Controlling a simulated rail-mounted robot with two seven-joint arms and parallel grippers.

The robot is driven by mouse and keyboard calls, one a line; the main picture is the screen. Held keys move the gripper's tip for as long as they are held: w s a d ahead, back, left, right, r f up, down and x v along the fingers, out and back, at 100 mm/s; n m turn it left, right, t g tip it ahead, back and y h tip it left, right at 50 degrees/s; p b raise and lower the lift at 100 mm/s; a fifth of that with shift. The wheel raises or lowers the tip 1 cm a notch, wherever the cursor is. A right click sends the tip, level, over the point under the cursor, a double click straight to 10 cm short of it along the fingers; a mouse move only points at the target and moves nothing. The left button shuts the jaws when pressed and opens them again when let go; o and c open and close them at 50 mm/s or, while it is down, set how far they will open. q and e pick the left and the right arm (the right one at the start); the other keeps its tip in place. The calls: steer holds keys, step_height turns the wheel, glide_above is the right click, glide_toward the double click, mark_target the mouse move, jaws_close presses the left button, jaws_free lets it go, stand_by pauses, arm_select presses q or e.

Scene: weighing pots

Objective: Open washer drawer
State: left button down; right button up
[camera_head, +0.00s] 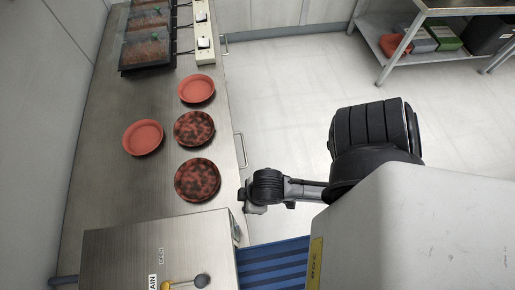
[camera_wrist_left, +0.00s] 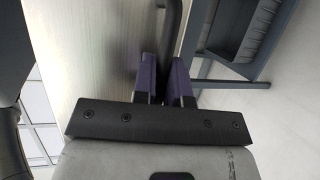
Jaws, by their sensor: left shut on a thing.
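In the left wrist view, a dark bar handle (camera_wrist_left: 174,22) stands out from a pale, brushed front panel (camera_wrist_left: 100,55). My left gripper (camera_wrist_left: 166,78), with two purple fingers, is shut on this handle, one finger on each side. The panel's outline is cut off, so I cannot tell how far the drawer stands out. In the head view, one arm of mine reaches the counter's front edge near the steel box (camera_head: 125,248) at the bottom; its fingertips are hidden there. My right gripper is in neither view.
The steel counter (camera_head: 105,165) holds two plain red dishes (camera_head: 143,137) (camera_head: 197,88) and two dark-speckled ones (camera_head: 194,128) (camera_head: 198,180). Dark trays (camera_head: 147,52) stand behind. A light bar handle (camera_head: 240,150) juts from the counter front. The floor (camera_head: 285,110) ahead is clear; a shelf (camera_head: 400,65) stands far right.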

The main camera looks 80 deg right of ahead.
arm_select(q)
steer(key=c, duration=1.4)
jaws_free()
steer(key=shift+c, duration=0.2)
steer(key=s+r, duration=0.2)
steer(key=s, duration=1.1)
steer(key=shift+s+a+r+b, duration=0.2)
steer(key=shift+s+r+b, duration=0.1)
steer(key=shift+r+b, duration=0.1)
steer(key=shift+w, duration=0.1)
